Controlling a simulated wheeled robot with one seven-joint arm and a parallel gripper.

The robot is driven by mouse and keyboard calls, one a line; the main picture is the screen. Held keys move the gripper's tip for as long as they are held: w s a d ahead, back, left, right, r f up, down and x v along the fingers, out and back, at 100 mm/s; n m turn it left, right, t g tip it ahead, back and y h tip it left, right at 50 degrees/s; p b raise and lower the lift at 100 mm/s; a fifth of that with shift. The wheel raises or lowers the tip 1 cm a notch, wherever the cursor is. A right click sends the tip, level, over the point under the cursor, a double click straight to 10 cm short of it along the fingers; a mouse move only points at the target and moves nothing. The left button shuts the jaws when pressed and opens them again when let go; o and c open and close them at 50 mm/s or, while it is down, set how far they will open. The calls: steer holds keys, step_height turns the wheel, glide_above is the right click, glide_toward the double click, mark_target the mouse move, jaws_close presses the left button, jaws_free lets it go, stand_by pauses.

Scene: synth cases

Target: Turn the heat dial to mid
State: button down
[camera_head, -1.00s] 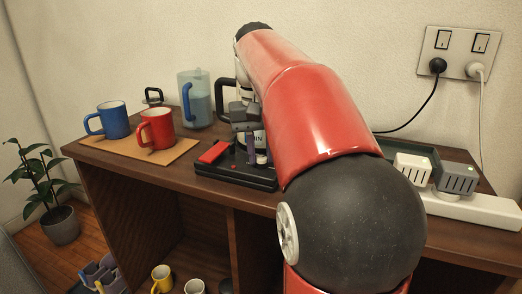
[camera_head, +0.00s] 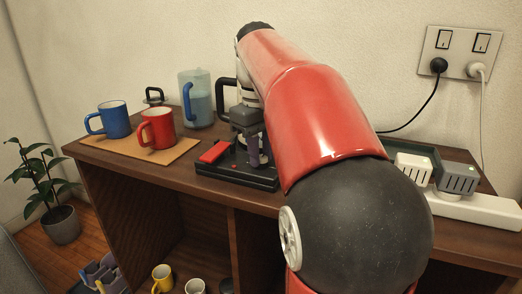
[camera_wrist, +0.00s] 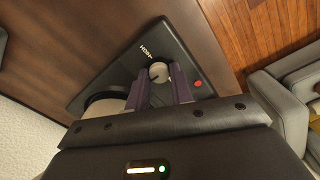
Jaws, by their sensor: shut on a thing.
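The heat dial (camera_wrist: 158,72) is a small round pale knob with a dark mark on its face. It sits on a black appliance base (camera_wrist: 130,68), and a white label reading "HIGH" is printed near it. My gripper (camera_wrist: 160,76) has its two purple fingers closed on either side of the dial. In the head view, my gripper (camera_head: 253,152) is over the right part of the black base (camera_head: 235,177). A red part (camera_head: 213,152) lies on the base's left. The dial's exact setting and any other labels are hard to tell.
A red mug (camera_head: 157,130) and a blue mug (camera_head: 114,120) stand on a wooden board left of the base. A blue clear jug (camera_head: 195,98) stands behind. A white power strip (camera_head: 470,208) with plugs is at the right. My arm hides the middle counter.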

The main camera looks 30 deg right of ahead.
stand_by(0.3)
steer(key=c, duration=1.2)
jaws_free()
steer(key=shift+c, duration=0.2)
step_height(320, 180, up, 8)
steer(key=shift+a+f, duration=0.1)
steer(key=shift+a, duration=0.05)
